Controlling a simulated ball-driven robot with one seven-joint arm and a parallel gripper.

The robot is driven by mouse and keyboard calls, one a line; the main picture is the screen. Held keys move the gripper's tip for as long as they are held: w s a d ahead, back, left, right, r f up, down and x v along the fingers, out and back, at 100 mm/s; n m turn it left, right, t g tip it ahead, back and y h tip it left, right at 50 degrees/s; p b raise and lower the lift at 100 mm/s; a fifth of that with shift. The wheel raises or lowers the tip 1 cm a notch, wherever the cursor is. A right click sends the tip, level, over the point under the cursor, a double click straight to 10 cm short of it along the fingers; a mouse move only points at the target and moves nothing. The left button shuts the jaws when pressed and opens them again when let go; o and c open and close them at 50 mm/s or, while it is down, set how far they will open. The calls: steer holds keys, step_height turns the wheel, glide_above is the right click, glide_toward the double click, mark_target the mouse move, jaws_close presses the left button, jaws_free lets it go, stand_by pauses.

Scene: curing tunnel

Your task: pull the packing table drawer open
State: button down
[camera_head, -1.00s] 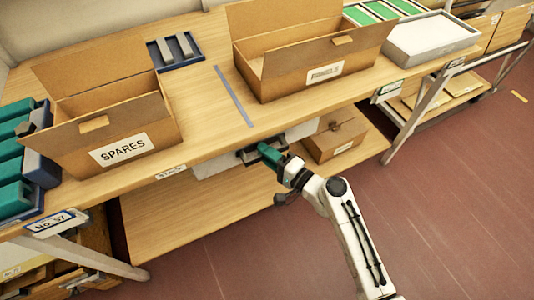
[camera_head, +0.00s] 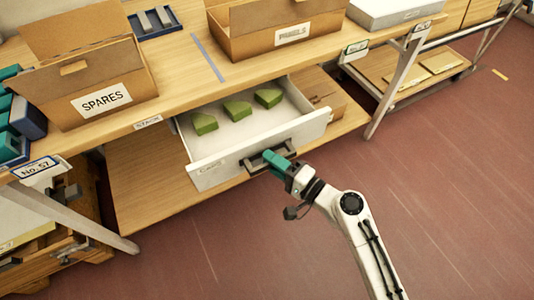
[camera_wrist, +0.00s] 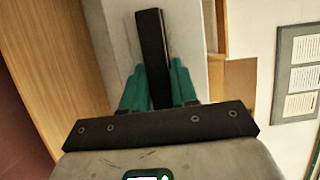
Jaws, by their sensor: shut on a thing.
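The packing table drawer (camera_head: 222,158) is white and stands pulled well out under the wooden packing table (camera_head: 178,92) in the head view. Several green blocks (camera_head: 238,110) lie inside it. Its dark handle (camera_head: 256,160) is on the front face. My gripper (camera_head: 272,160), with green fingers, is shut on the handle. In the wrist view the green fingers (camera_wrist: 158,88) lie on both sides of the dark handle bar (camera_wrist: 152,50), against the pale drawer front.
On the tabletop stand a cardboard box marked SPARES (camera_head: 98,85), another cardboard box (camera_head: 283,28) and a blue tray (camera_head: 155,22). A lower shelf (camera_head: 150,190) is under the drawer, with a cardboard box (camera_head: 322,92) on it. The red floor (camera_head: 440,190) at the right is clear.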

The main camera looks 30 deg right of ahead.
steer(key=s+b, duration=0.1)
steer(key=s, duration=0.7)
steer(key=c, duration=1)
jaws_free()
steer(key=shift+o, duration=0.2)
steer(key=b+v, duration=0.2)
steer(key=v, duration=0.8)
steer(key=shift+s+d+b, duration=0.15)
steer(key=shift+s+b, duration=0.25)
